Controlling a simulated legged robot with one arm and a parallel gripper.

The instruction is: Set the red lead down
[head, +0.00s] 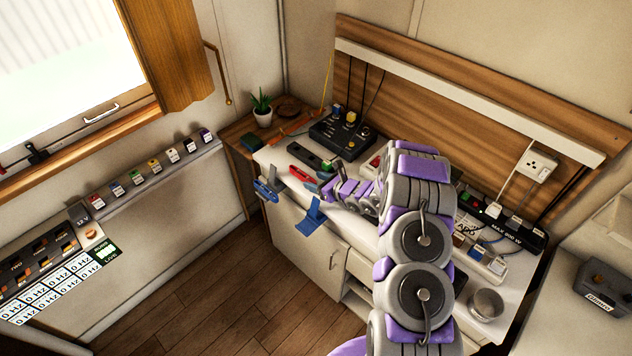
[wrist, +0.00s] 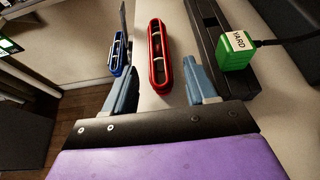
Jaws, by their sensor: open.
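The red lead (wrist: 159,58), a long red piece with a pale inside, lies on the white countertop in the wrist view. It also shows in the head view (head: 301,179), close to the counter's front edge. My gripper (wrist: 163,90) is open, its two blue-grey fingers spread. The red lead lies beyond and between the fingertips, with no visible contact with either. In the head view my arm reaches over the counter from the right, and its wrist partly hides the counter there.
A similar blue piece (wrist: 120,52) sits left of the red lead, at the counter edge. A black strip with a green YARD block (wrist: 235,50) is on the right. A black control box (head: 342,134) stands behind. A blue item (head: 310,216) hangs over the front edge.

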